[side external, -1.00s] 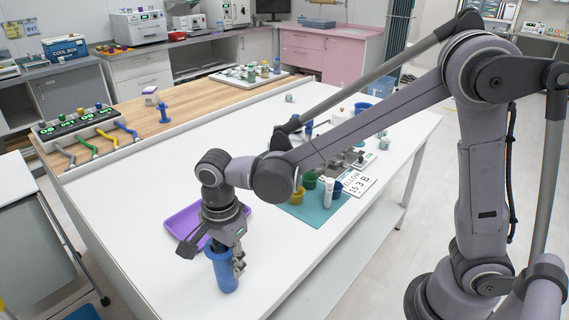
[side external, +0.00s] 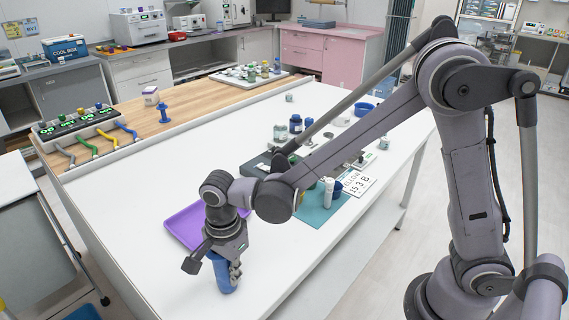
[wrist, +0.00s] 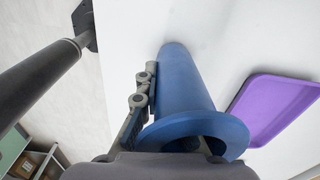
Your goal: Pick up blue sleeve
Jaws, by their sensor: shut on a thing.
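The blue sleeve (side external: 222,274) is a tall tube with a wide flanged rim. It stands near the front left edge of the white table, and its base appears to be on the tabletop. My gripper (side external: 228,262) points down at its upper part and is shut on it. In the wrist view the sleeve (wrist: 186,85) fills the middle, its flared rim close to the camera. One jointed finger of my gripper (wrist: 140,108) lies along its left side; the other finger is mostly hidden by the rim.
A purple tray (side external: 183,225) lies just behind the sleeve and shows at right in the wrist view (wrist: 275,104). A teal mat (side external: 318,220) with cups and a white bottle is to the right. The white tabletop (side external: 140,190) is clear on the left.

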